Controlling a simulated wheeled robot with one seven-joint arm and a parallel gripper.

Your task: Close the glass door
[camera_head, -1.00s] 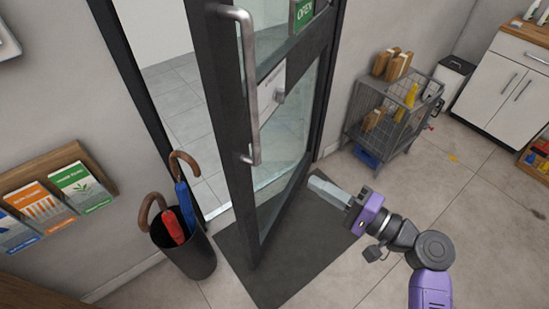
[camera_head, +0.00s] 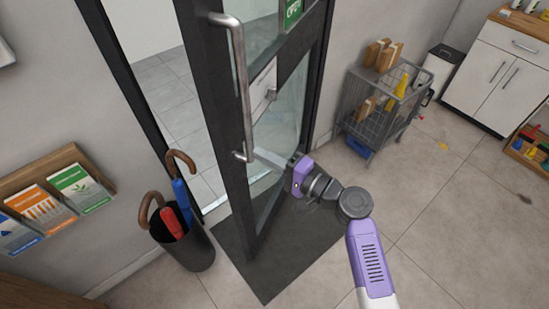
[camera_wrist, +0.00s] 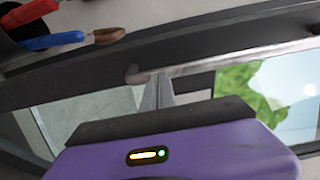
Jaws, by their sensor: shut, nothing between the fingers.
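The dark-framed glass door (camera_head: 212,100) stands ajar, swung into the room over a dark floor mat, with the doorway gap open to its left. A long metal pull handle (camera_head: 241,85) runs up its near edge. My gripper (camera_head: 257,157) is shut and empty, its fingers in front of the door by the handle's lower end. In the wrist view the shut fingers (camera_wrist: 157,92) reach the metal handle bar (camera_wrist: 215,62) near its end mount. Whether they touch it I cannot tell.
A black umbrella stand (camera_head: 187,248) with umbrellas stands left of the door. A wire cart (camera_head: 380,105) with boxes is to the right. A leaflet rack (camera_head: 55,200) is on the left wall.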

